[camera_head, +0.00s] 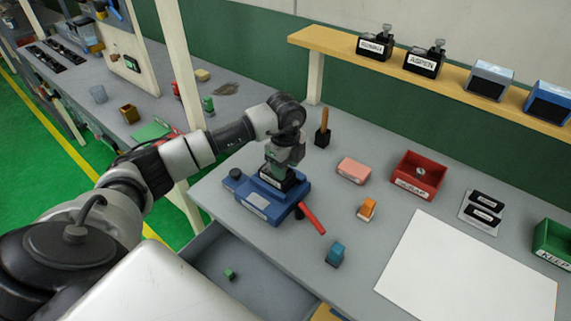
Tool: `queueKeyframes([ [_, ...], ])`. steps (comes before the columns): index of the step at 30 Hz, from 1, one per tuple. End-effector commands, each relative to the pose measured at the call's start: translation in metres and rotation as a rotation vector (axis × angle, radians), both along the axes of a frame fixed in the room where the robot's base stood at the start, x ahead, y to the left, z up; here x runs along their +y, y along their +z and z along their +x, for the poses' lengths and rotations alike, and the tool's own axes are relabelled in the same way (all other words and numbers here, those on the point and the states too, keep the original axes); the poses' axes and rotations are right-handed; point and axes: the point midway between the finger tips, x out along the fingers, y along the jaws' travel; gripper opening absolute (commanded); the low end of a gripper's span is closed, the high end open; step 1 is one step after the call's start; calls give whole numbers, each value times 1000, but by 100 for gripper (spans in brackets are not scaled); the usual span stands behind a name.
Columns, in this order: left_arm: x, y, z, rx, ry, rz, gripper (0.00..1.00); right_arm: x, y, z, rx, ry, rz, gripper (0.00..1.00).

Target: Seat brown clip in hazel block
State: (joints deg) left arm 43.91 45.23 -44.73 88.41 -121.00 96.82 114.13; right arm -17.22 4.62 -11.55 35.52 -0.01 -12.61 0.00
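My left gripper (283,178) points down at the blue fixture (257,200) on the near left of the bench. Its fingertips are close above or at a dark block (293,184) on the fixture. Whether the fingers are open or hold something is too small to tell. The fixture has a red lever (311,218) sticking out to the right. I cannot make out a brown clip for certain. I cannot read a hazel label; one black block (374,45) on the shelf has an unclear label, and its neighbour (423,62) reads ASPEN. My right gripper is not in view.
A pink block (354,170), orange piece (367,208), teal block (335,254), brown-handled tool (323,128) and red SCRAP-like bin (419,174) stand on the bench. A white sheet (470,270) lies at right beside a green KEEP bin (552,242). An open drawer (265,285) holds a green cube (229,273).

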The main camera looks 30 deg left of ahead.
Motion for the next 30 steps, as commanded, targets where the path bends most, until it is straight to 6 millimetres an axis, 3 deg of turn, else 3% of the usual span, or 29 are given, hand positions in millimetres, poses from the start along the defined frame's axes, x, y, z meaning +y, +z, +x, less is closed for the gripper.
queueKeyframes([
  [11, 0, 8, 1, -2, 0, 0, 46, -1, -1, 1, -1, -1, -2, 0],
  [24, 0, 95, 1, -5, 0, 1, 46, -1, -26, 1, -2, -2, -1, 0],
  [30, 0, 119, 1, -2, 0, 0, 46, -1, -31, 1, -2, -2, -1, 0],
])
